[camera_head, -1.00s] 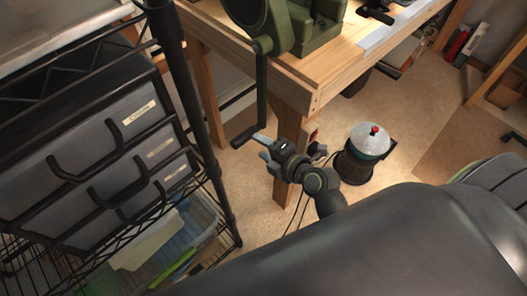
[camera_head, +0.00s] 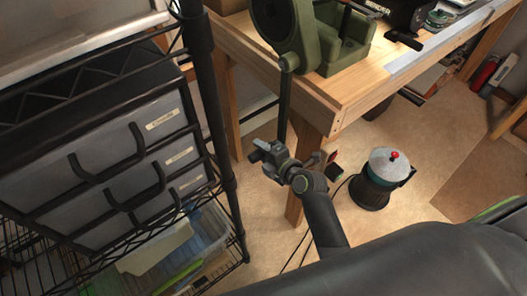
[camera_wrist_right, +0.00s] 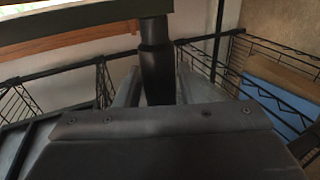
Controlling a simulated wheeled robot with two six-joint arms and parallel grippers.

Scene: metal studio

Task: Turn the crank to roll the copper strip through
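The green rolling mill (camera_head: 345,42) stands on the wooden bench at the top of the head view. Its dark crank arm (camera_head: 285,95) hangs down past the bench's near corner. My right gripper (camera_head: 258,152) is at the arm's low end and hides the handle there in the head view. In the right wrist view, the dark upright crank handle (camera_wrist_right: 156,60) stands between my two fingers, one on each side. Whether the fingers press on it I cannot tell. I cannot make out the copper strip. My left gripper is not in view.
A black wire shelf with grey drawers (camera_head: 120,150) stands close on the left of my right gripper. The wooden bench leg (camera_head: 305,150) is just behind the gripper. A lidded canister (camera_head: 385,175) with a red knob stands on the floor to the right.

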